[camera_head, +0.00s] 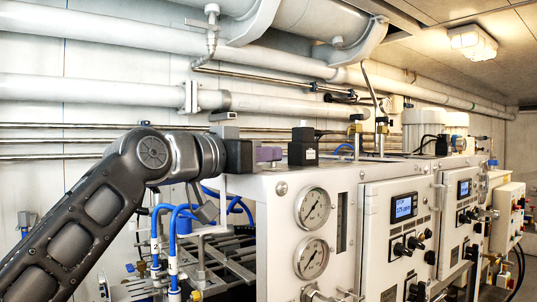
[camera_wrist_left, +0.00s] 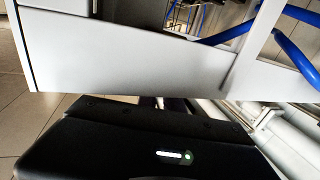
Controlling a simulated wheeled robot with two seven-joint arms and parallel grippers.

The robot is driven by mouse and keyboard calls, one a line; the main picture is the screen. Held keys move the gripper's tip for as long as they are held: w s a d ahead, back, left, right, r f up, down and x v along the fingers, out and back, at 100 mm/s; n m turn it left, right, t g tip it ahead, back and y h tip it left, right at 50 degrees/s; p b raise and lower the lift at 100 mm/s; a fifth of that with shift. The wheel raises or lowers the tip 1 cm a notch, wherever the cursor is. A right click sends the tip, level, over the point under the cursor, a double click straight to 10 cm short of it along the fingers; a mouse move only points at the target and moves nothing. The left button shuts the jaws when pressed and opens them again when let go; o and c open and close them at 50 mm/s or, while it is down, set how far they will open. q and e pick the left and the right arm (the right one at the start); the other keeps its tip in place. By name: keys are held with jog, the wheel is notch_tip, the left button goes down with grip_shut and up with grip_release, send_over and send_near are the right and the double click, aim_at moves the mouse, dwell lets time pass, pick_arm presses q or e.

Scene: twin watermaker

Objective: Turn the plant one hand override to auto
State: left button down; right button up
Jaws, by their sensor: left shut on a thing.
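My left arm comes in from the left, and its dark left gripper (camera_head: 268,155) is at the top left edge of the near white cabinet. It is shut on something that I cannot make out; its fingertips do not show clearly. A black box (camera_head: 302,152) with a pale label stands on the cabinet just right of it. The near cabinet front (camera_head: 374,250) carries a lit display (camera_head: 403,208) and black knobs (camera_head: 408,246). I cannot tell which part is the plant one hand override. The left wrist view shows the black gripper body (camera_wrist_left: 140,145) below a grey panel (camera_wrist_left: 130,50).
Two round gauges (camera_head: 312,208) sit on the cabinet's left front. A second panel with a display (camera_head: 464,188) stands further right. Blue hoses (camera_head: 172,235) and a metal frame lie below my arm. White pipes (camera_head: 100,93) run along the wall behind.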

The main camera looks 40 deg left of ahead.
pick_arm(q)
jog(key=m+h, duration=0.1)
jog(key=h+p, duration=0.1)
jog(key=m+h, duration=0.1)
jog(key=h, duration=0.1)
jog(key=shift+a+r+m+g+p, duration=0.1)
jog(key=shift+a+m+g+p, duration=0.15)
jog(key=shift+m+g+p, duration=0.05)
jog(key=shift+a+m+h, duration=0.1)
jog(key=shift+m+h, duration=0.2)
jog(key=shift+h, duration=0.1)
jog(key=c, duration=1.5)
grip_release()
jog(key=v, duration=0.7)
jog(key=shift+s+a+b, duration=0.2)
jog(key=shift+s+b, duration=0.15)
